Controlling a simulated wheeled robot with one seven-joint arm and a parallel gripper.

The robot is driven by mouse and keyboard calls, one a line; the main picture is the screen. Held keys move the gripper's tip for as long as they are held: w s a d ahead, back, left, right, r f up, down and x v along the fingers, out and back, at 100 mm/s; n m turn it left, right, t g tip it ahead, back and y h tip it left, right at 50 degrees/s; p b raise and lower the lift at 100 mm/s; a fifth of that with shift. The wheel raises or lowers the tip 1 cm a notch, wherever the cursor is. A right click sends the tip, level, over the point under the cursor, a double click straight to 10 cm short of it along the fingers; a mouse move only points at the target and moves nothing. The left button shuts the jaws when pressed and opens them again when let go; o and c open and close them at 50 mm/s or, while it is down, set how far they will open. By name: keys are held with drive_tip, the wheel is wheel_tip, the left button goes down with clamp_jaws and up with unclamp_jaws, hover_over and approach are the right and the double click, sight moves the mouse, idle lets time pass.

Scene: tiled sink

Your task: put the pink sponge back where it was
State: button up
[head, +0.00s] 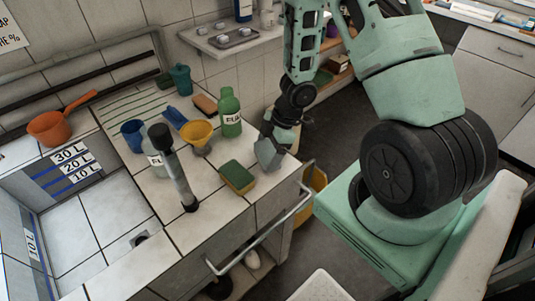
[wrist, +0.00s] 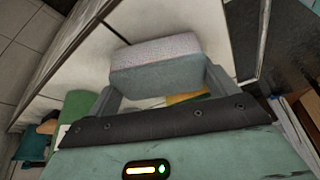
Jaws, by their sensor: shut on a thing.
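The pink sponge (wrist: 155,52) sits between the fingers of my gripper (wrist: 163,88) in the wrist view. It is a block with a pale pink top layer and a grey lower layer. My gripper is shut on it. In the head view my gripper (head: 268,152) is at the counter's right edge, right of the green bottle and beyond the green and yellow sponge. Only a grey piece shows at its end there, and I cannot tell sponge from fingers. I cannot tell whether the sponge touches the counter.
A green and yellow sponge (head: 238,177), a green bottle (head: 229,113), a yellow funnel (head: 197,133), a brown block (head: 205,105) and a dark upright cylinder (head: 174,170) stand on the tiled counter. A metal rail (head: 262,236) runs along its front. The sink (head: 85,225) is at left.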

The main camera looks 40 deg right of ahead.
drive_tip(key=shift+f, duration=0.2)
drive_tip(key=shift+f, duration=0.1)
drive_tip(key=o, duration=0.7)
drive_tip(key=p+v, duration=0.4)
drive_tip(key=v, duration=0.8)
drive_tip(key=w+a+r+m+t+h, duration=0.1)
drive_tip(key=w+a+r+t+h, duration=0.1)
drive_tip(key=w+a+r, duration=0.35)
drive_tip(key=a+r+m+h, duration=0.25)
drive_tip(key=a+r, duration=0.35)
drive_tip(key=a, duration=0.3)
drive_tip(key=s+a+r+g, duration=0.1)
drive_tip(key=s+a+r, duration=0.1)
drive_tip(key=s+a, duration=0.2)
drive_tip(key=s+a+r+m+g, duration=0.1)
drive_tip(key=s+a, duration=0.3)
drive_tip(key=s, duration=0.6)
drive_tip(key=s+a+r+m+g, duration=0.1)
drive_tip(key=s+a+r, duration=0.2)
drive_tip(key=s, duration=0.4)
drive_tip(key=shift+s+a+m+g+y, duration=0.15)
drive_tip(key=shift+a+y, duration=0.05)
drive_tip(key=shift+a, duration=0.2)
drive_tip(key=shift+s+a+m+g+y, duration=0.1)
drive_tip(key=shift+s+a+g+y, duration=0.1)
drive_tip(key=shift+a, duration=0.2)
